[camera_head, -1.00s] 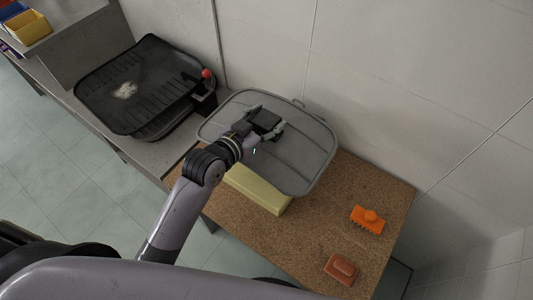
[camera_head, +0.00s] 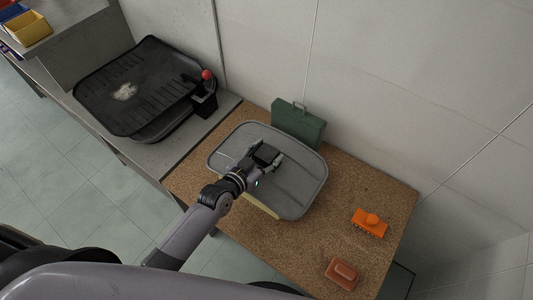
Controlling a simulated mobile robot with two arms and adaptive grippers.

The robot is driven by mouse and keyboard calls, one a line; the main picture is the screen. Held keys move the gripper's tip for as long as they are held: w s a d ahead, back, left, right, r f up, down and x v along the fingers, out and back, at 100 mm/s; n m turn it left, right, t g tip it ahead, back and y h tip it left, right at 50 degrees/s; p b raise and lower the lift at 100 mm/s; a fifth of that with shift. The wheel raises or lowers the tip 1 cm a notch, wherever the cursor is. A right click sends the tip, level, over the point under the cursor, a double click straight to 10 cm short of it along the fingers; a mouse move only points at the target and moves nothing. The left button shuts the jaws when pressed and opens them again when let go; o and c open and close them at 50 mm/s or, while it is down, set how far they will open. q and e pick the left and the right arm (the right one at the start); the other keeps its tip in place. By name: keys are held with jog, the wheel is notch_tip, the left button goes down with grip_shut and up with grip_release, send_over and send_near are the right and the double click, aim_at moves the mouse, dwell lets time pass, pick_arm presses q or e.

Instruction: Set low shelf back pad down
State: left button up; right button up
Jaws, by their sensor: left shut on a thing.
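The back pad (camera_head: 290,185) is a grey, rounded rectangular panel over the cork-topped low shelf (camera_head: 350,210). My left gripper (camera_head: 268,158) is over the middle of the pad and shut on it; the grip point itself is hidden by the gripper. The pad covers most of a pale yellow block (camera_head: 262,206), whose front edge shows below it. I cannot tell whether the pad touches the shelf or the block. My right gripper is not in view.
A green case (camera_head: 297,122) stands behind the pad by the wall. An orange brush (camera_head: 370,222) and a reddish-brown block (camera_head: 342,272) lie at the shelf's right. A black ribbed panel (camera_head: 135,85) and a red-knobbed black box (camera_head: 204,100) are on the grey bench.

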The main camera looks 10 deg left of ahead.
pick_arm(q)
jog(key=shift+f+b, duration=0.4)
jog(key=shift+f, duration=0.1)
jog(key=o, duration=1.4)
jog(key=shift+o, duration=0.2)
jog(key=shift+s+r+p, duration=0.2)
jog(key=shift+r+p, duration=0.35)
jog(key=shift+r, duration=0.2)
jog(key=v, duration=1.1)
jog(key=shift+s+a+b, duration=0.2)
jog(key=shift+s+b, duration=0.05)
jog(key=shift+b, duration=0.05)
